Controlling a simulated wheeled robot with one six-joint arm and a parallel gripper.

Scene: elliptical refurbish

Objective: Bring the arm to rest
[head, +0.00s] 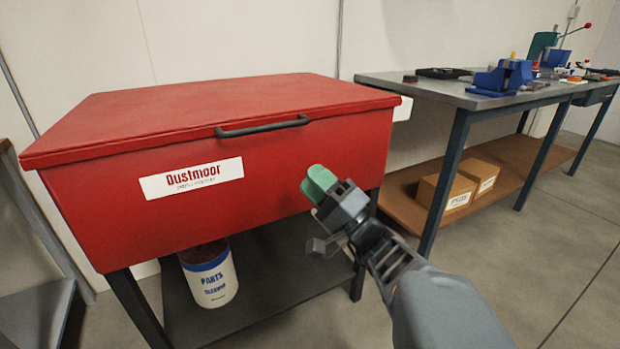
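My gripper (318,184) has green fingertips and is in the middle of the head view, at the end of my dark grey arm (435,305) coming from the lower right. It is in front of the right part of the red parts washer (270,190), below its handle. The two green fingertips lie side by side with no clear gap, and nothing shows between them. Whether the fingertips touch the red front cannot be told from this view.
The washer's lid (220,110) is down, with a black handle (262,127). A white bucket (210,277) stands on the shelf below. A workbench (440,92) at right holds a blue vise (503,77), with cardboard boxes (447,193) underneath. Floor at lower right is clear.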

